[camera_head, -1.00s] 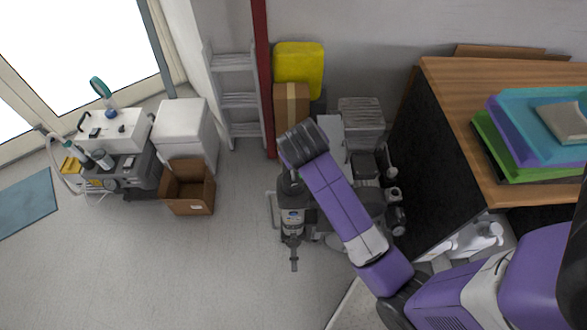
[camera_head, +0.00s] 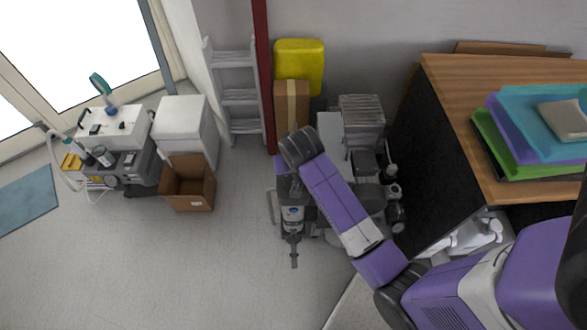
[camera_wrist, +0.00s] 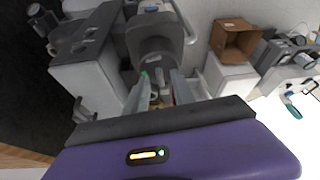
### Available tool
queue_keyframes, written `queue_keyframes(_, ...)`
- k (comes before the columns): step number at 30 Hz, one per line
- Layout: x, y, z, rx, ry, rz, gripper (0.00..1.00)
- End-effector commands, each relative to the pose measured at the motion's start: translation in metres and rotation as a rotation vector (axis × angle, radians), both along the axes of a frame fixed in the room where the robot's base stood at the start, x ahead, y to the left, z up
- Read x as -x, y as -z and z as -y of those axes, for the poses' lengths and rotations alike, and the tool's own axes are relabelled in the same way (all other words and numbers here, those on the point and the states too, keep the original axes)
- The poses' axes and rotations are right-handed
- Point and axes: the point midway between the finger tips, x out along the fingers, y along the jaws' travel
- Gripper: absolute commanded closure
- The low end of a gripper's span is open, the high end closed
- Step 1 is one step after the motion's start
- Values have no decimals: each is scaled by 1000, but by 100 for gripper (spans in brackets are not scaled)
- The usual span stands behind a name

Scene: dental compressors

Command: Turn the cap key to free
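In the wrist view my gripper (camera_wrist: 160,78) points at a grey machine (camera_wrist: 155,42) with a rounded housing and a curved handle. The two pale fingers stand apart, with a gap between their tips. Small grey parts (camera_wrist: 157,90) show in the gap, just below the housing. I cannot tell which of them is the cap key, or whether a finger touches it. A small green spot shows by the left fingertip.
Other grey equipment (camera_head: 362,112) crowds the right side, beside a wooden-topped desk (camera_head: 450,85) with trays. An open cardboard box (camera_head: 188,190) and a white cabinet (camera_head: 185,130) stand to the left. A ladder (camera_head: 238,95) leans behind. Floor at front left is clear.

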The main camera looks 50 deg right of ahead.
Motion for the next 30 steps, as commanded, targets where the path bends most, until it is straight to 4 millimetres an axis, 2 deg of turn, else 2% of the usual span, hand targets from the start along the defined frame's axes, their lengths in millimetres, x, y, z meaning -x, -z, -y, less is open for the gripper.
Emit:
queue_keyframes(9, -1, 3, 1, 1, 0, 1, 70)
queue_keyframes(14, -1, 3, 1, 1, -1, 0, 100)
queue_keyframes(22, -1, 1, 1, 0, -13, 0, 100)
queue_keyframes(30, 0, 0, 2, 0, -140, -1, 100)
